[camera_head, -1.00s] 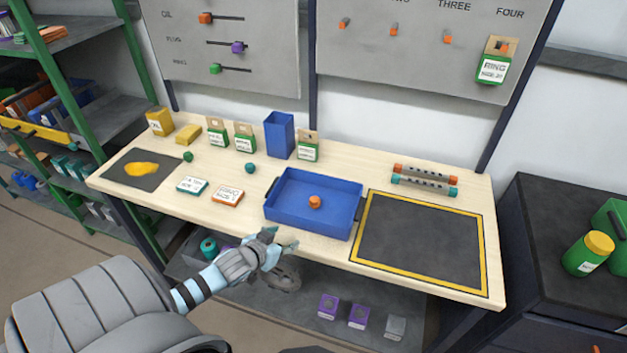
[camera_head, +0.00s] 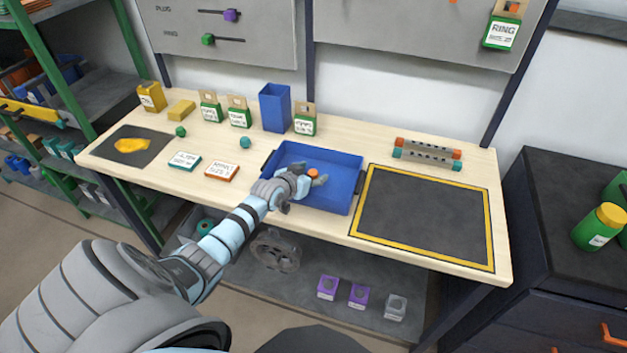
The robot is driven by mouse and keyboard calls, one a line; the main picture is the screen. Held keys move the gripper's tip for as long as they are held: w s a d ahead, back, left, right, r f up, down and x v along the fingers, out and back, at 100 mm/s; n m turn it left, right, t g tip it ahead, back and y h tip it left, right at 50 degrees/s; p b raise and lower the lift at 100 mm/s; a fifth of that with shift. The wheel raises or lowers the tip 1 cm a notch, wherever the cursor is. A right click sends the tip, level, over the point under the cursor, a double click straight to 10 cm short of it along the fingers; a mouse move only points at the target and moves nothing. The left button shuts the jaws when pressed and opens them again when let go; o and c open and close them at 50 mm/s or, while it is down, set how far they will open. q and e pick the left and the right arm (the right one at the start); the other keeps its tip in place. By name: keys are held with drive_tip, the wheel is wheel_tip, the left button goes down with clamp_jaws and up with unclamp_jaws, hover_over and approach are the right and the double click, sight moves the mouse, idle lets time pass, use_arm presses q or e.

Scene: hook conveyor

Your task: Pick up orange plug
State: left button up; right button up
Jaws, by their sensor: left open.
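The orange plug (camera_head: 312,173) lies in the blue tray (camera_head: 340,163) on the workbench, partly covered by my left gripper. My left gripper (camera_head: 314,178) reaches over the tray's front left part, with its open fingers close beside the plug. I cannot tell whether the fingers touch it. My right gripper is not in view.
A blue bin (camera_head: 275,107) and boxed items stand behind the tray. A black mat with yellow border (camera_head: 425,215) is clear to the right. Two tubes (camera_head: 427,153) lie behind it. Cards (camera_head: 222,171) and teal and green plugs lie to the left.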

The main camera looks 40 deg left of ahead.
use_arm(q)
drive_tip(key=shift+s, duration=0.1)
drive_tip(key=c, duration=1)
drive_tip(key=shift+r, duration=0.1)
